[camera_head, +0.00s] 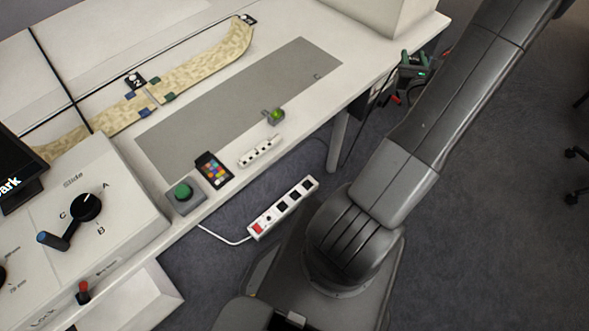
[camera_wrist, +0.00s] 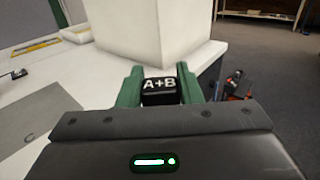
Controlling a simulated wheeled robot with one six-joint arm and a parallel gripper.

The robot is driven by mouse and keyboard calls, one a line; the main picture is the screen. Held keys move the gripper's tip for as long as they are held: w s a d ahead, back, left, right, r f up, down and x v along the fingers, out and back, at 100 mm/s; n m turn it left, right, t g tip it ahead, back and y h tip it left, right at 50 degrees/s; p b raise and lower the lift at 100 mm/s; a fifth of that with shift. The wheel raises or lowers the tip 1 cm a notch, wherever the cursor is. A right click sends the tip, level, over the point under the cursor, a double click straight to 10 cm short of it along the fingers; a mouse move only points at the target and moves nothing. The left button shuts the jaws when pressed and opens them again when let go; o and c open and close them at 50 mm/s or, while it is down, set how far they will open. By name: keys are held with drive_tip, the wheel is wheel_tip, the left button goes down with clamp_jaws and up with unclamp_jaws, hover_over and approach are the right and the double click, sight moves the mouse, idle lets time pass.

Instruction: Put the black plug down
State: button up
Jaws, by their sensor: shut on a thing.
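The black plug (camera_wrist: 159,93), marked "A+B" in white, sits between the green fingers of my gripper (camera_wrist: 158,78) in the wrist view. My gripper is shut on it. In the head view my gripper (camera_head: 413,60) is at the table's right edge, close to the large white box; the plug is too small to make out there. How high the plug is above the tabletop, I cannot tell. A grey mat (camera_head: 225,110) marked "C" lies on the white table, left of my gripper, and also shows in the wrist view (camera_wrist: 40,118).
The large white box (camera_head: 378,14) stands close ahead of my gripper. A small white socket strip (camera_head: 258,151), a colour-square card (camera_head: 213,169) and a green button (camera_head: 183,192) lie along the table's front edge. A white power strip (camera_head: 284,207) is below that edge. Most of the mat is clear.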

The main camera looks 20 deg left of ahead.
drive_tip(key=s+a+f+n+g+y+b, duration=0.1)
drive_tip(key=a+f+n+y+b, duration=0.15)
drive_tip(key=f+b, duration=1.35)
drive_tip(key=a+f+n+g+y+b, duration=0.15)
drive_tip(key=a+f+b, duration=0.25)
drive_tip(key=f+b, duration=1.25)
drive_tip(key=s+a+f+n+g+y+p, duration=0.1)
drive_tip(key=s+a+f, duration=0.4)
drive_tip(key=f, duration=0.8)
drive_tip(key=s+a+f+n+g+y+p, duration=0.1)
drive_tip(key=s+a+f+n+g+y, duration=0.2)
drive_tip(key=a+f, duration=0.6)
drive_tip(key=s+a+f+n+g+y+p, duration=0.1)
drive_tip(key=s+a+f, duration=0.6)
drive_tip(key=f, duration=1)
drive_tip(key=shift+a+f+n+g+y, duration=0.1)
drive_tip(key=shift+a+n+g+y, duration=0.1)
drive_tip(key=shift+g+y, duration=0.4)
drive_tip(key=shift+a+f+n+g+y, duration=0.1)
drive_tip(key=shift+n+g+y, duration=0.15)
drive_tip(key=shift+g, duration=0.5)
drive_tip(key=shift+f+b, duration=1)
drive_tip(key=shift+f, duration=1.25)
drive_tip(key=o, duration=1)
drive_tip(key=shift+r, duration=0.1)
drive_tip(key=shift+o, duration=0.2)
